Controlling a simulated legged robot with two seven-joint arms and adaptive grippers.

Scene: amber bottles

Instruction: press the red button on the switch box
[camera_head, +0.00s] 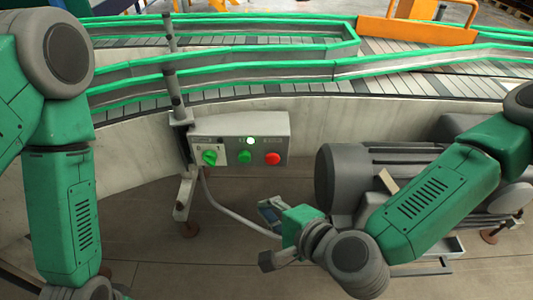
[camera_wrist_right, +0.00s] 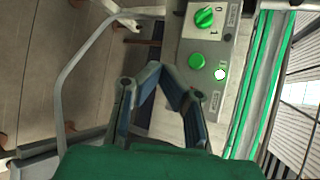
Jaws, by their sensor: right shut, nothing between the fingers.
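The switch box (camera_head: 240,134) is a light grey box mounted beside the conveyor, left of centre in the head view. Its red button (camera_head: 272,158) is at the right end of the face, beside a green button (camera_head: 244,157) and a green rotary knob (camera_head: 209,157). A small lamp (camera_head: 250,141) glows above. My right gripper (camera_head: 268,208) is shut and empty, below the box and apart from it. In the right wrist view its fingertips (camera_wrist_right: 161,68) meet in front of the box (camera_wrist_right: 222,40); the red button is hidden there, apparently behind a finger. My left gripper is out of view.
A grey motor (camera_head: 345,180) stands right of the box. A pale cable (camera_head: 232,213) hangs below the box and also curves through the wrist view (camera_wrist_right: 70,75). The conveyor (camera_head: 230,82) with green rails runs behind. Concrete floor (camera_head: 225,260) lies open below.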

